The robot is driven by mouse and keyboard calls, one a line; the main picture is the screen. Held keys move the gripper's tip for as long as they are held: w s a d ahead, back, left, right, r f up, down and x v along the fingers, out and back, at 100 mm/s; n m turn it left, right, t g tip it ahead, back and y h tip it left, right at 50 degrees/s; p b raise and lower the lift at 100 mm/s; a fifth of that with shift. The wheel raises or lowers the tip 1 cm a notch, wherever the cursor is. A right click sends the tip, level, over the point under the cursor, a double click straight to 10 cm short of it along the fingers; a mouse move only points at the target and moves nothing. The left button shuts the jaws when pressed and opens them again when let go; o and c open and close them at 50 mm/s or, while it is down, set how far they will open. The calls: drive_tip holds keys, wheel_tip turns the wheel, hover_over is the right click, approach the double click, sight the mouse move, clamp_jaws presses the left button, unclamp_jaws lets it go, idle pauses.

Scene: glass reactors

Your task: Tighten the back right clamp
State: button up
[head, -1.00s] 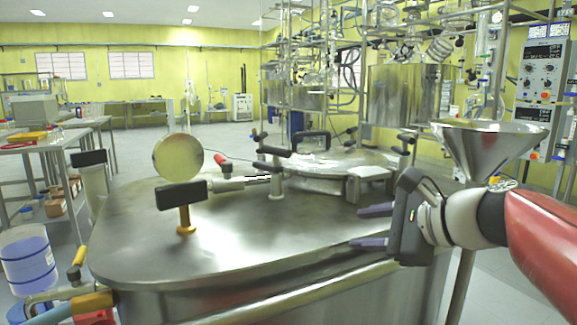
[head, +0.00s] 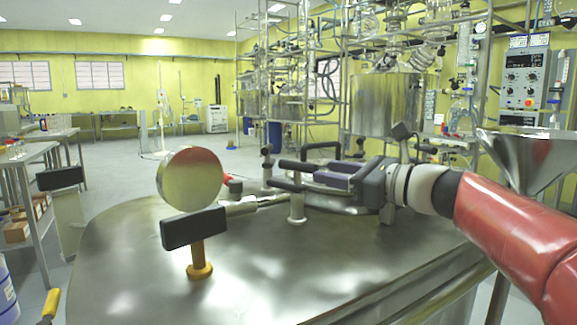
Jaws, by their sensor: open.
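The back right clamp (head: 402,132) shows in the head view as a tilted black handle above the far right of the round hatch. Its lower part is hidden behind my gripper and wrist. My gripper (head: 330,180) is open, with its purple-grey fingers pointing left over the hatch. It is in front of and left of that clamp in the picture, apart from its handle.
The steel reactor top (head: 330,260) has clear space in front. A round gauge (head: 190,178) and a black-handled yellow valve (head: 198,250) stand at left. A black lid handle (head: 322,149) rises behind my fingers. A steel funnel (head: 525,155) is at right.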

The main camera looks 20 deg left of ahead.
sight(304, 167)
drive_tip(key=x, duration=0.7)
drive_tip(key=shift+p, duration=0.35)
drive_tip(key=shift+c, duration=0.2)
clamp_jaws()
